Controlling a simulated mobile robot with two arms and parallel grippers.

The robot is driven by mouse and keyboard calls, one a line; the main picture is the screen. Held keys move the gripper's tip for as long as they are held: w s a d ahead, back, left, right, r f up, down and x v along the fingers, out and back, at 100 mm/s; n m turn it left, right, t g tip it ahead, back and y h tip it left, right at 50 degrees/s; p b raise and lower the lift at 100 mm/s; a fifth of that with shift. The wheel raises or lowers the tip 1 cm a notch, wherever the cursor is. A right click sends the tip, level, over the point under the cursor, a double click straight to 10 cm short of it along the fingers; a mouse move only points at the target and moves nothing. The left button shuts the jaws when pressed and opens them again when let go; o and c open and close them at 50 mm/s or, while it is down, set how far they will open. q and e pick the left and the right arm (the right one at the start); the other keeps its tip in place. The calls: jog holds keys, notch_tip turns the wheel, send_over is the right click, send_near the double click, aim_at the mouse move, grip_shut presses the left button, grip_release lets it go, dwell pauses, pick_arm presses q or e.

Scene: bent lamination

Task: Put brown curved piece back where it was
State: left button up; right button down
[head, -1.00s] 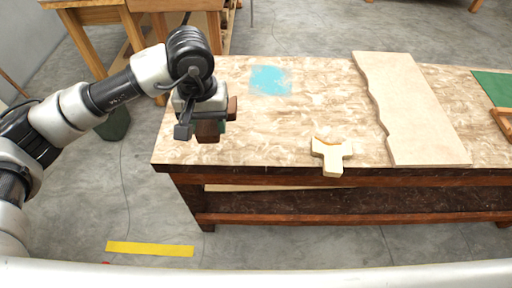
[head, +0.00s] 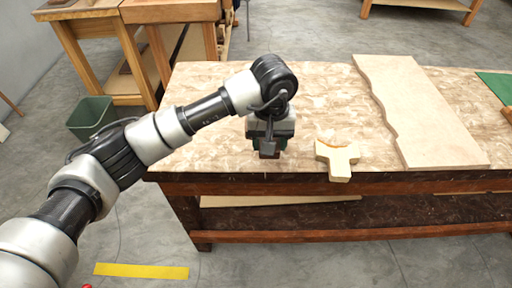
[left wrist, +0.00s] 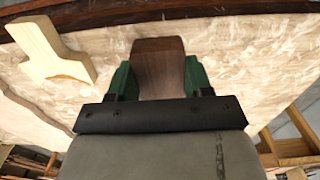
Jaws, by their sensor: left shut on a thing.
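My left gripper (head: 268,147) is over the near part of the workbench, left of a pale wooden piece. In the left wrist view its green fingers (left wrist: 160,80) are shut on the brown curved piece (left wrist: 158,62), which has a concave side and dark wood grain. In the head view the gripper mostly hides the brown piece; only a small reddish-brown bit (head: 268,155) shows beneath. The pale T-shaped piece with a curved top (head: 338,162) lies on the bench near its front edge, apart from the brown piece. My right gripper is not in view.
The workbench top (head: 210,120) is mottled beige. A large pale board with a wavy edge (head: 425,115) lies at the right, with a green mat (head: 497,86) beyond it. A green bin (head: 92,115) stands on the floor at left. The bench is clear around the gripper's left.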

aim_at(256, 158)
pick_arm(q)
jog(key=w+a+f, duration=0.2)
jog(key=shift+a, duration=0.4)
notch_tip(256, 158, down, 4)
jog(key=shift+w+r+p, duration=0.1)
jog(key=shift+p, duration=0.45)
jog(key=shift+f, duration=0.2)
jog(key=shift+f, duration=0.2)
jog(key=o, duration=0.9)
jog(key=shift+r, duration=0.15)
